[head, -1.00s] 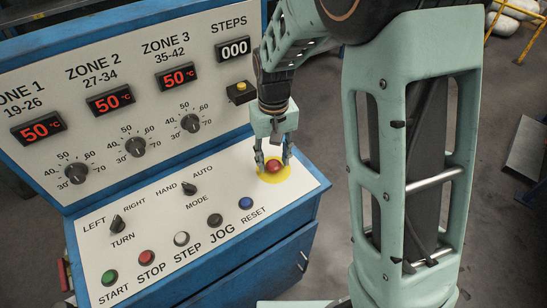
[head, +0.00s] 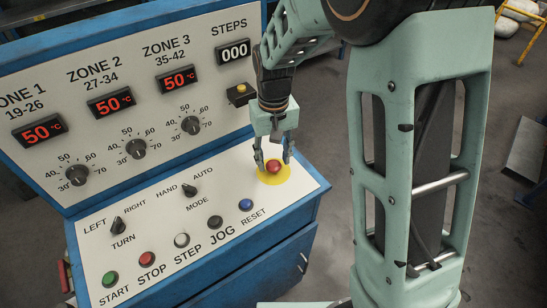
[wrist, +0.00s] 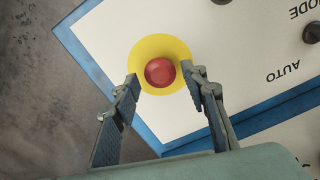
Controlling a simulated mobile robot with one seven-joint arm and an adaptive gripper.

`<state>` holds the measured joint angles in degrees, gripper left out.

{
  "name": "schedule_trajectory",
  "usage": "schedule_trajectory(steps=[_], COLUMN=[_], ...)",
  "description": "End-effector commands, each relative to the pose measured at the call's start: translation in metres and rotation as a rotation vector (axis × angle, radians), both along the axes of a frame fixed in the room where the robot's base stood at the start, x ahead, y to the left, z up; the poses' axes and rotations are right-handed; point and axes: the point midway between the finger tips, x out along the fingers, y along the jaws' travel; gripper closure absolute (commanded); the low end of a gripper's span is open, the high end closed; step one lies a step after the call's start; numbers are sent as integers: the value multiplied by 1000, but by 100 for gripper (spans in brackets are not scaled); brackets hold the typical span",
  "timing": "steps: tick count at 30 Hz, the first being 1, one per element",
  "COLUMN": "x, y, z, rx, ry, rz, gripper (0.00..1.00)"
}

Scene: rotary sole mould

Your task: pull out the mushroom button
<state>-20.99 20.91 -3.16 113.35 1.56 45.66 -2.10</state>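The red mushroom button (head: 274,167) sits on a round yellow plate (head: 272,179) at the right end of the sloping control panel. The button also shows in the wrist view (wrist: 160,72), with the yellow ring around it. My gripper (head: 273,162) is open, with its fingers pointing down at the button. In the wrist view my gripper (wrist: 164,84) has one fingertip on each side of the button, with gaps between fingers and red cap. I cannot tell how far the fingertips are above the panel.
The blue reset button (head: 246,204), black jog button (head: 215,221) and mode switch (head: 190,190) lie left of the yellow plate. The upright panel with temperature displays (head: 110,102) rises behind. A small yellow button on a black box (head: 240,91) is on it, near my arm.

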Motion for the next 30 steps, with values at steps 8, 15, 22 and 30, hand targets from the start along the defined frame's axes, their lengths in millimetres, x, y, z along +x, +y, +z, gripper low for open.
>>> schedule_trajectory(steps=[8, 15, 22, 30], x=[-1, 1, 1, 0], y=[0, 1, 1, 0], z=[-1, 21, 71, 111], rx=[-1, 2, 3, 0], ry=[2, -3, -4, -1], rz=[0, 0, 0, 0], gripper=[53, 53, 53, 53])
